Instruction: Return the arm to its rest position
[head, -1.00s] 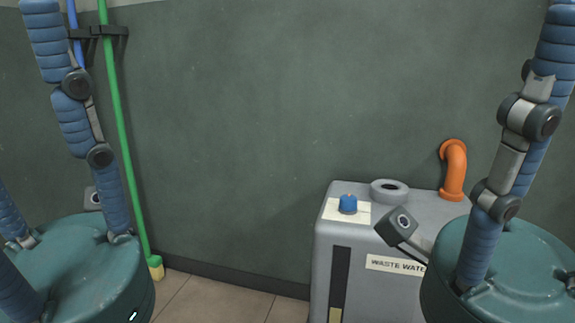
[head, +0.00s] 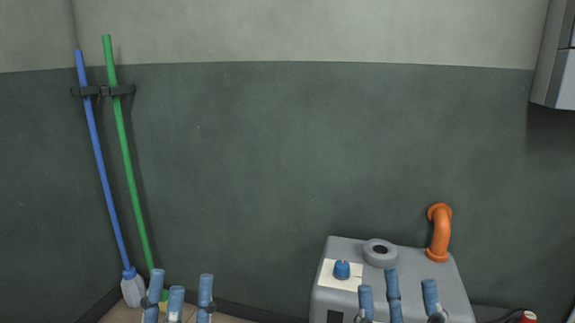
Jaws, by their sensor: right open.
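My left gripper (head: 180,300) shows at the bottom left as blue-padded fingertips pointing up, spread apart with nothing between them. My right gripper (head: 397,300) shows at the bottom right, in front of the grey waste water tank. Its blue fingertips also point up, stand apart and hold nothing. The palms and the arms of both are below the picture edge and hidden.
A blue-handled broom (head: 100,165) and a green pole (head: 127,165) hang at left. A pale cabinet (head: 555,75) juts in top right.

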